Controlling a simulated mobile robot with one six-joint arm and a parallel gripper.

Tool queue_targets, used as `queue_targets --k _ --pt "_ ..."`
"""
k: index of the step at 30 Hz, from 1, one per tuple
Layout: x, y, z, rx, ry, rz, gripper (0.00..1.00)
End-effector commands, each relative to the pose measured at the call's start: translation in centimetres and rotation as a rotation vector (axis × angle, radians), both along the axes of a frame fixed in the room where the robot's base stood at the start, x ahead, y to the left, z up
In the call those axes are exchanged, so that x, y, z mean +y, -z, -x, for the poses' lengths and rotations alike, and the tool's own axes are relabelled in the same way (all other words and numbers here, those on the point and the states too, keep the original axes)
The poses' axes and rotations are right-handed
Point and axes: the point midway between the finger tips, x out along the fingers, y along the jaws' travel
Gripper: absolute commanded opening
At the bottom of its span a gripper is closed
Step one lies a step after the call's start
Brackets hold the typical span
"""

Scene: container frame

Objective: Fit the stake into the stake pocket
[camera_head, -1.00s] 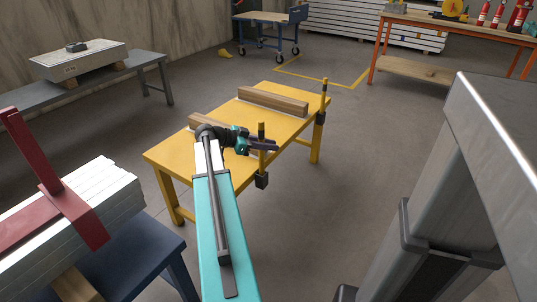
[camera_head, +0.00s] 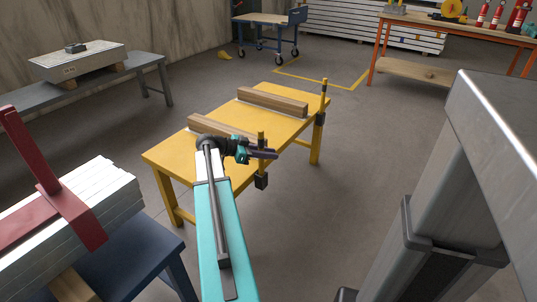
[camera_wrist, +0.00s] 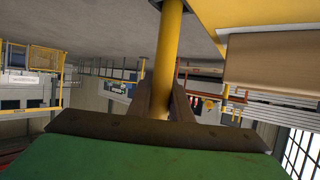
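The near yellow stake (camera_head: 261,138) stands upright at the right edge of the yellow table. Its lower end meets a dark stake pocket (camera_head: 261,182) on the table's side; how deep it sits inside is hidden. My gripper (camera_head: 263,153) reaches across from the left with its dark fingers on either side of the stake. In the wrist view the stake (camera_wrist: 168,45) runs between both fingers, which close against it. A dark piece at the top edge there may be the pocket, but I cannot tell.
The yellow table (camera_head: 170,153) carries two wooden beams, a far one (camera_head: 272,102) and a near one (camera_head: 206,125) beside my arm. A second yellow stake (camera_head: 323,95) stands in a pocket at the far corner. A grey metal structure (camera_head: 440,200) rises at right.

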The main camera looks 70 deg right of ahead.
Motion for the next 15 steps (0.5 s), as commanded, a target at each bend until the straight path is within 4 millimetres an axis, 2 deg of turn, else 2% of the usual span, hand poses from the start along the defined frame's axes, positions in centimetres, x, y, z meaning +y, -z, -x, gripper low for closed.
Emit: queue_targets --k 1,3,15 --pt "0.01 -0.01 -0.01 0.0 0.0 0.0 0.26" --pt "0.01 -0.01 -0.03 0.0 0.0 0.0 0.37" --pt "0.02 -0.19 -0.06 0.0 -0.001 0.0 0.37"
